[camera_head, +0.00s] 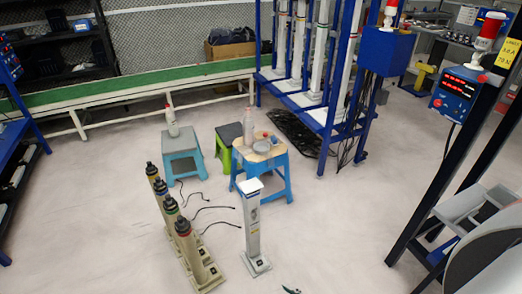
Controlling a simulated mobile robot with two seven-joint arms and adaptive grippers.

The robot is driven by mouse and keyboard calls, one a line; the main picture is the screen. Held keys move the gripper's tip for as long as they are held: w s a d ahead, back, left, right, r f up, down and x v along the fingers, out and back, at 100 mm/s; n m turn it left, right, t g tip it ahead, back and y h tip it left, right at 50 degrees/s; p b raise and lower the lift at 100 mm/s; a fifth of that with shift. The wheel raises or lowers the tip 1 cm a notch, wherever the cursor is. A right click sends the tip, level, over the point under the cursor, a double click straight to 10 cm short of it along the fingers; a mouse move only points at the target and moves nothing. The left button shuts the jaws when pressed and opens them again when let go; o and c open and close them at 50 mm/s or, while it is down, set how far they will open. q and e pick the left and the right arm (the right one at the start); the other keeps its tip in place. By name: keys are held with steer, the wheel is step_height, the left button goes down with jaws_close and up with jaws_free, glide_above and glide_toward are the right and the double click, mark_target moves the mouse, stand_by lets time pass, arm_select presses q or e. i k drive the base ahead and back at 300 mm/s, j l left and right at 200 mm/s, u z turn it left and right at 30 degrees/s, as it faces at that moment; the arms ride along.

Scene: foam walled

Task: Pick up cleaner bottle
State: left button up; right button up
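A white bottle with a red top (171,121) stands upright on a grey-topped stool with blue legs (180,141), left of centre. A second pale bottle (249,127) stands upright on a wooden-topped blue stool (276,161), beside a grey bowl (262,147) and small reddish items. Both bottles are small in the head view and their labels cannot be read, so I cannot tell for sure which is the cleaner bottle. Neither of my grippers shows in the view, and nothing is touching either bottle.
A green stool (226,158) stands between the two stools. Several dark-topped posts (187,246) and a white post (252,225) stand in front, with black cables on the floor. Blue racks (329,150) stand behind right. The floor at left is clear.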

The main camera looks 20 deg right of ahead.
mark_target(248, 122)
steer(key=i+l+z, duration=0.35)
steer(key=i+l, duration=0.65)
steer(key=i+l+u, duration=0.1)
steer(key=i+u, duration=0.3)
steer(key=i+l+u, duration=0.25)
steer(key=u, duration=0.15)
steer(key=i, duration=0.1)
